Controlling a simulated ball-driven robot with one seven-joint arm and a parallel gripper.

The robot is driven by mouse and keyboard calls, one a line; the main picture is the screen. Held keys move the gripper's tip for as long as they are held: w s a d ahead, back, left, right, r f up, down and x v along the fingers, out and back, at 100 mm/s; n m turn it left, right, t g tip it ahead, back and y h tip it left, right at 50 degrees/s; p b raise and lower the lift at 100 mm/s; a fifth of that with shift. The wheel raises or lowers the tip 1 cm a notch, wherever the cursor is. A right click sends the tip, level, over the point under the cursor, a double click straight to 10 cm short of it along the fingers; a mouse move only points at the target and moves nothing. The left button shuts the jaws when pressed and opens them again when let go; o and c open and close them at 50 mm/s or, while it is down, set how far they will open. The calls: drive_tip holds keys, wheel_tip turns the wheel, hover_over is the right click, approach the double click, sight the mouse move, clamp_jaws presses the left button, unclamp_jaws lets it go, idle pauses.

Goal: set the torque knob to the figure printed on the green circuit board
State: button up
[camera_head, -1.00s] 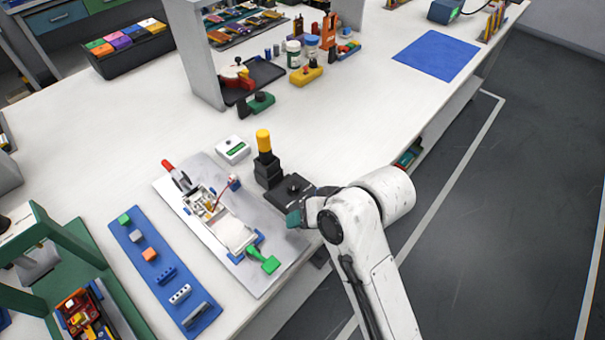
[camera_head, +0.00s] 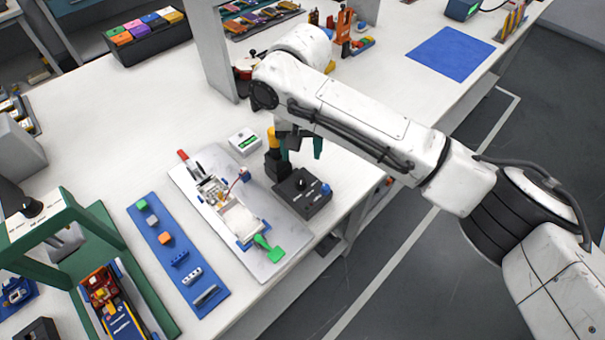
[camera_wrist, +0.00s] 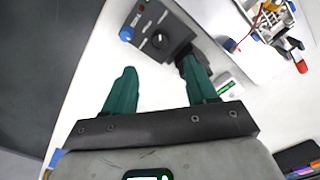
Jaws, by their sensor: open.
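The torque knob (camera_head: 301,184) is a dark round knob on a black box (camera_head: 316,200) with a blue button, at the table's front edge; in the wrist view the knob (camera_wrist: 158,41) lies just beyond my fingertips. My gripper (camera_head: 300,148) is open and empty, pointing down above and behind the box; its teal fingers (camera_wrist: 160,68) are apart and clear of the knob. A small white block (camera_head: 244,141) carries a green strip, possibly the circuit board, also in the wrist view (camera_wrist: 226,86). Its marks and the knob's scale are too small to read.
A yellow-handled driver (camera_head: 273,139) stands in a black holder beside my gripper, close to one finger. A metal plate (camera_head: 271,268) with a jig and green lever lies left of the box. A blue strip (camera_head: 207,304) holds several small parts.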

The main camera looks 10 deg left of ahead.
sight(301, 180)
wheel_tip(301, 180, down, 11)
drive_tip(key=shift+r, duration=0.1)
idle(0.4)
drive_tip(key=shift+c, duration=0.5)
drive_tip(key=c, duration=1)
drive_tip(key=shift+o, duration=0.2)
drive_tip(key=shift+p, duration=0.3)
